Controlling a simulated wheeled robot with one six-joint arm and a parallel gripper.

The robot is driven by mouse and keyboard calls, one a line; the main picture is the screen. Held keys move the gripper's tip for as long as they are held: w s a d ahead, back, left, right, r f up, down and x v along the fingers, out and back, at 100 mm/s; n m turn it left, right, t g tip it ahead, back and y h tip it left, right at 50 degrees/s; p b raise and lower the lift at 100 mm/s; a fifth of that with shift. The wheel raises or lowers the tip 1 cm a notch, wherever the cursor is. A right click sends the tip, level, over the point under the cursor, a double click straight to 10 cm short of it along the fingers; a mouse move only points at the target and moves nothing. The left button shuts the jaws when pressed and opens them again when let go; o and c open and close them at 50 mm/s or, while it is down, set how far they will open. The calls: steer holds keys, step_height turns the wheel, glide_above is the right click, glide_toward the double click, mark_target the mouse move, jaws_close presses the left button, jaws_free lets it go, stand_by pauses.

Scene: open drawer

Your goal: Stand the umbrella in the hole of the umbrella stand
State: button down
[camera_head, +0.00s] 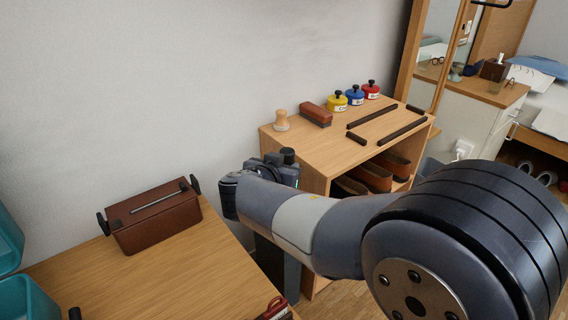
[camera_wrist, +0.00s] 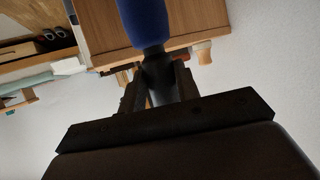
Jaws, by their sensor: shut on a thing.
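In the wrist view my gripper (camera_wrist: 158,88) is shut on the umbrella (camera_wrist: 146,22). The umbrella shows as a blue rounded body with a dark narrower part that runs down between the fingers. Its far end is cut off by the top of the picture. A dark grey upright block (camera_head: 276,266) shows below my arm, between the desk and the shelf. I cannot tell whether it is the umbrella stand. No hole is visible.
A wooden shelf (camera_head: 292,149) holds a stamp (camera_head: 281,120), a brown block (camera_head: 315,115), yellow, blue and red knobbed weights and dark bars. A desk (camera_head: 150,270) at lower left carries a brown box (camera_head: 152,219). A mirror frame stands at the back right.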

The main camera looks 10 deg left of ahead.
step_height(320, 180, down, 7)
stand_by(0.8)
steer(key=shift+f, duration=0.1)
steer(key=c, duration=1)
jaws_free()
steer(key=shift+o, duration=0.2)
steer(key=p+v, duration=0.2)
steer(key=v, duration=0.9)
steer(key=shift+w+f, duration=0.1)
